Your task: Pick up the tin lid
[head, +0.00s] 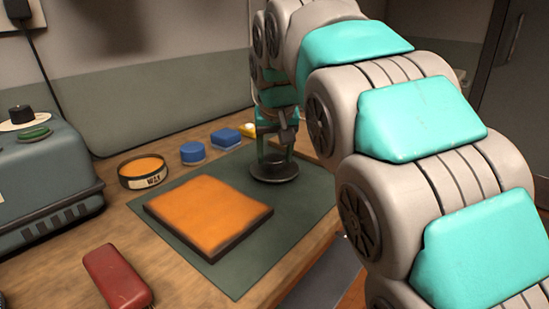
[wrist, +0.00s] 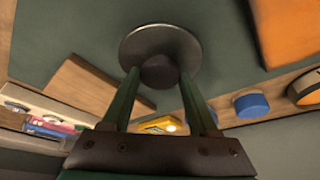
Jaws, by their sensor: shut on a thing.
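The tin lid (head: 274,171) is a dark round disc with a knob, over the far right part of the green mat. In the wrist view the lid (wrist: 160,38) shows its grey face and dark knob between my two fingers. My gripper (head: 275,155) points down and is shut on the lid; its fingers (wrist: 159,76) stand either side of the knob. I cannot tell whether the lid rests on the mat or is slightly above it. The fingers partly hide the lid in the head view.
An orange slab (head: 210,212) lies on the green mat (head: 293,215), left of the lid. A round open tin (head: 142,178) with orange contents, blue blocks (head: 193,153) and a yellow item (head: 248,129) stand behind. A red object (head: 117,276) lies in front; a grey-blue machine (head: 45,180) is left.

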